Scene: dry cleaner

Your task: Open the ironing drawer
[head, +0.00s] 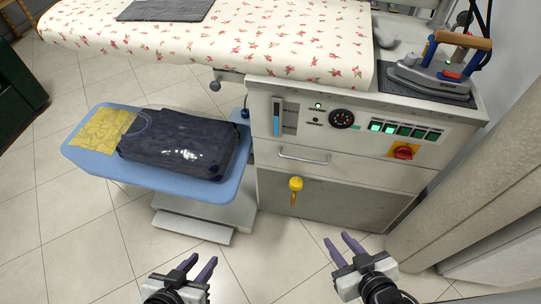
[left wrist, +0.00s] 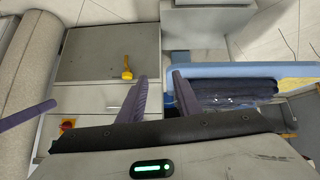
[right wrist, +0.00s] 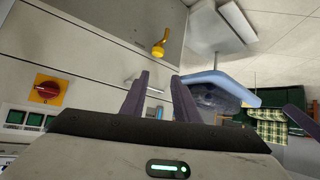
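The ironing drawer (head: 345,171) is the flat beige front with a slim metal handle (head: 304,157), set under the control panel in the head view. It looks shut. The handle also shows beyond my right gripper's fingers in the right wrist view (right wrist: 146,86). My left gripper (head: 197,266) is open and empty, over the floor at the bottom of the head view. My right gripper (head: 343,248) is open and empty, in front of the cabinet and below the drawer in the head view. Neither touches the handle.
A yellow valve or tap (head: 296,184) sticks out below the drawer. A red switch (head: 403,151) is on the panel. A blue shelf (head: 190,189) with folded dark clothing in plastic (head: 180,144) juts out left. An iron (head: 445,68) stands on top. A beige curtain (head: 470,190) hangs right.

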